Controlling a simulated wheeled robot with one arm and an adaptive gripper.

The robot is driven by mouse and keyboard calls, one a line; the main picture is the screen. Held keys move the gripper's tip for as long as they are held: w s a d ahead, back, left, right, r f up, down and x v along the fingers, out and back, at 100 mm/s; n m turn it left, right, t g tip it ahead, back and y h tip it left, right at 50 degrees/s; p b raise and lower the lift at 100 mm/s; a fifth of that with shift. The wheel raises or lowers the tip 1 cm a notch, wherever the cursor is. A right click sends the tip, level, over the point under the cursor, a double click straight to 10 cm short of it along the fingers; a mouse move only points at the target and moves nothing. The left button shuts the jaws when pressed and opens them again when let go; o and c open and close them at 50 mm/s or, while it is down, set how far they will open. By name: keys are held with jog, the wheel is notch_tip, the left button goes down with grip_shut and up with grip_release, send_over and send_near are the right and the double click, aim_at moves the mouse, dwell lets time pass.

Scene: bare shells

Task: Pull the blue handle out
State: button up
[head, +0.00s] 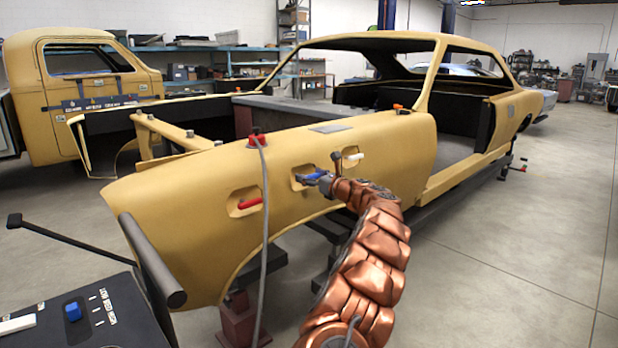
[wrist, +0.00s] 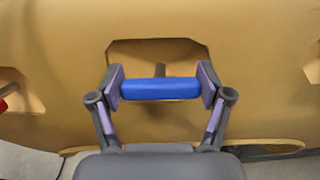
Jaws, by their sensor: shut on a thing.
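The blue handle (head: 314,175) is a short bar at a recess in the yellow car body's side, between a red handle (head: 249,203) and a white handle (head: 356,157). In the wrist view the blue handle (wrist: 160,88) lies level in front of its recess. My gripper (head: 322,182) is at the handle in the head view. In the wrist view my gripper (wrist: 160,90) has one finger pad against each end of the bar. How far the handle stands out from the body is hard to tell.
The yellow car shell (head: 185,215) fills the middle. A dark control box (head: 100,318) stands at the lower left. Open floor (head: 520,270) lies to the right.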

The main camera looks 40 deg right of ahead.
jog(key=c, duration=0.5)
jog(key=shift+s+r+p, duration=0.35)
jog(key=shift+s+p, duration=0.15)
jog(key=shift+s, duration=0.65)
jog(key=shift+f, duration=0.15)
jog(key=shift+c, duration=0.2)
jog(key=o, duration=1.5)
jog(key=shift+s, duration=0.15)
jog(key=shift+o, duration=0.8)
